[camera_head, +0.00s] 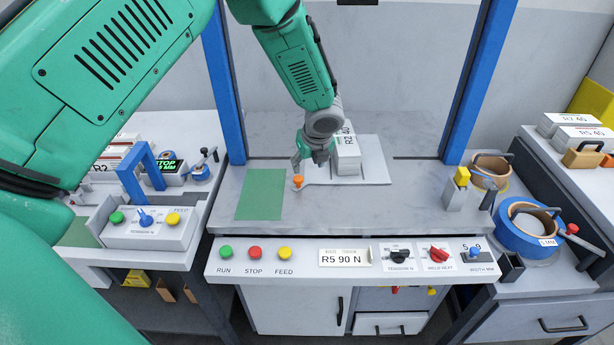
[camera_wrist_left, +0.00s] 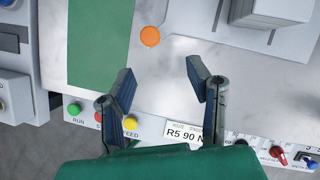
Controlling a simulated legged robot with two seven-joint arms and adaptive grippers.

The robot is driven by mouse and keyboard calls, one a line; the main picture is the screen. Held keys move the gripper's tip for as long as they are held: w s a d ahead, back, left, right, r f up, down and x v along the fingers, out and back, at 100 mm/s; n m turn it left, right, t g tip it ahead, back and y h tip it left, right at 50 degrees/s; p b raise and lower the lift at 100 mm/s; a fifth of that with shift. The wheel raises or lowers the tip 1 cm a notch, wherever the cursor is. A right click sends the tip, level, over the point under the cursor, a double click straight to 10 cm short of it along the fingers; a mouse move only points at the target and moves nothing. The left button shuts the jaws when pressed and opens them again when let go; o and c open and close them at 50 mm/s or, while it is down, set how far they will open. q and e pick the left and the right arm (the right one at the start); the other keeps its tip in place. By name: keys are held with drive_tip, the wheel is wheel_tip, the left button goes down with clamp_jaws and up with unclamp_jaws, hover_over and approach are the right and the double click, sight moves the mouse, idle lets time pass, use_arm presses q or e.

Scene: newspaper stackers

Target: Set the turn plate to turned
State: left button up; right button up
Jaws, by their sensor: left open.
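The turn plate (camera_head: 378,174) is a flat grey plate on the bench, with a white stack (camera_head: 346,158) labelled R2 on it. A thin arm runs left from it to an orange knob (camera_head: 298,182). In the left wrist view the knob (camera_wrist_left: 150,36) lies beyond my fingertips, and the plate (camera_wrist_left: 205,50) shows at the top right. My left gripper (camera_head: 311,160) is above the bench close to the knob; in the wrist view (camera_wrist_left: 160,80) its jaws are open and empty. The head view does not clearly show how high it is. My right gripper is not in view.
A green mat (camera_head: 261,194) lies left of the knob. Blue posts (camera_head: 226,85) flank the bench. A front panel (camera_head: 220,267) carries buttons and dials. A tape dispenser (camera_head: 530,228) stands at the right. The bench between mat and front panel is clear.

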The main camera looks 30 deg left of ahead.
sight(299, 179)
use_arm(q)
drive_tip(key=a+f, duration=0.2)
drive_tip(key=w+a+f, duration=0.1)
drive_tip(key=a+f, duration=0.1)
drive_tip(key=f, duration=0.1)
drive_tip(key=a+f, duration=0.2)
drive_tip(key=shift+w+a+f, duration=0.2)
drive_tip(key=shift+a+f, duration=0.15)
drive_tip(key=shift+a, duration=0.05)
drive_tip(key=shift+w+d+f, duration=0.1)
drive_tip(key=shift+d+f, duration=0.05)
drive_tip(key=shift+f, duration=0.15)
drive_tip(key=d, duration=0.4)
drive_tip(key=shift+w+r, duration=0.15)
drive_tip(key=shift+r, duration=0.1)
drive_tip(key=shift+a, duration=0.1)
drive_tip(key=a, duration=0.3)
drive_tip(key=shift+s+f, duration=0.15)
drive_tip(key=shift+s, duration=0.15)
clamp_jaws()
drive_tip(key=shift+a, duration=0.15)
drive_tip(key=shift+w+d, duration=0.25)
drive_tip(key=shift+d, duration=0.55)
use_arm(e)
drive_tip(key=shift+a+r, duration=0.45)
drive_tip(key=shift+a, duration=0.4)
